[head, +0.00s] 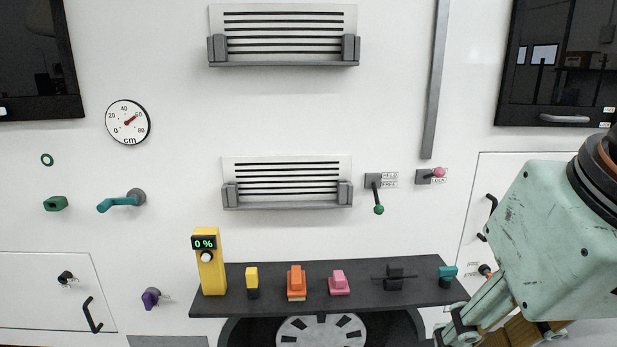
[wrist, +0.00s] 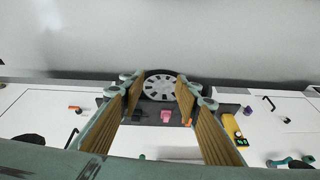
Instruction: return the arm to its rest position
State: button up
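My gripper (head: 480,334) is at the lower right of the head view, in front of the right end of the dark shelf (head: 345,297). My mint-green arm comes in from the right edge. In the wrist view my gripper (wrist: 157,84) shows its two tan-padded fingers spread well apart, with nothing held between them. The shelf and a pink block (wrist: 166,116) show beyond the gap, apart from the fingers. In the head view the fingertips are partly cut off by the lower edge.
The shelf carries a yellow meter (head: 211,270) reading 0 %, a yellow block (head: 252,278), an orange block (head: 296,281) and a teal-topped piece (head: 447,273). A wheel (head: 322,332) is below. Levers (head: 378,209) and a hatch handle (head: 491,204) project from the wall.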

jog(key=shift+s+d+f+h, duration=0.3)
jog(key=shift+s+d+f, duration=0.6)
jog(key=shift+s+d, duration=0.25)
jog(key=shift+a, duration=0.15)
notch_tip(320, 180, down, 3)
jog(key=b, duration=0.3)
dwell(0.4)
jog(key=shift+r, duration=0.2)
notch_tip(320, 180, up, 13)
jog(key=p, duration=1.3)
jog(key=shift+f, duration=0.1)
dwell(1.0)
